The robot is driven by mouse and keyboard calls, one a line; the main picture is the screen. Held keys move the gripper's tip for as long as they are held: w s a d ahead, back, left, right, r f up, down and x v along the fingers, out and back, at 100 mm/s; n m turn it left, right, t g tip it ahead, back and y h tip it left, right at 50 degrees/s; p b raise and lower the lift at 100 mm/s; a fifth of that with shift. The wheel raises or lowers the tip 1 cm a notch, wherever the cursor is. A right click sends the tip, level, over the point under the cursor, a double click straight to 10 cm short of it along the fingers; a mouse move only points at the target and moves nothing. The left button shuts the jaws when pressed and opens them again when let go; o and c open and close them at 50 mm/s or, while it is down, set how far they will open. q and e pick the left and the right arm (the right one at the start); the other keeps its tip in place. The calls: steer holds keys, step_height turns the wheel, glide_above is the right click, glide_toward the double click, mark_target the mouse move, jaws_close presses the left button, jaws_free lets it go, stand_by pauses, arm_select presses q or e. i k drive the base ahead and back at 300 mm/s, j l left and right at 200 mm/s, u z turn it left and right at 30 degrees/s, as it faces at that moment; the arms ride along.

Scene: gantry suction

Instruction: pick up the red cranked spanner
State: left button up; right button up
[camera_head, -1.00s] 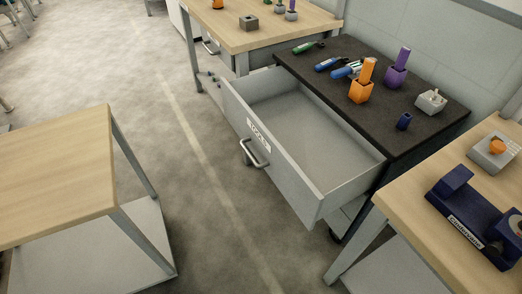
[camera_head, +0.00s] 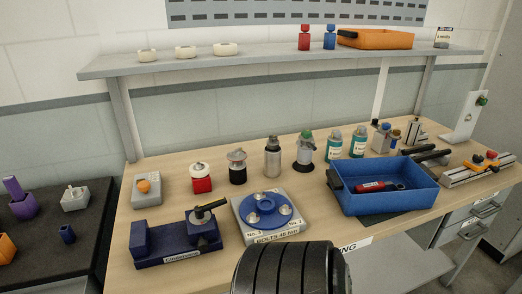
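A blue tray (camera_head: 388,205) stands on the wooden bench, right of the middle. In it lies a red-handled tool (camera_head: 369,187) with a dark end towards the right. I cannot tell at this size whether it is a cranked spanner. A dark ring-shaped piece (camera_head: 400,187) lies beside it, and a dark bar-like tool (camera_head: 428,156) rests at the tray's back right. Neither of my grippers shows in the head view.
A blue clamp fixture (camera_head: 177,240) and a plate with a blue disc (camera_head: 266,209) stand left of the tray. Bottles and canisters (camera_head: 273,157) line the back. A shelf (camera_head: 280,58) hangs above. A black ribbed cylinder (camera_head: 285,268) hides part of the bench's front edge.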

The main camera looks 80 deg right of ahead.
mark_target(381, 184)
steer(key=z, duration=3.4)
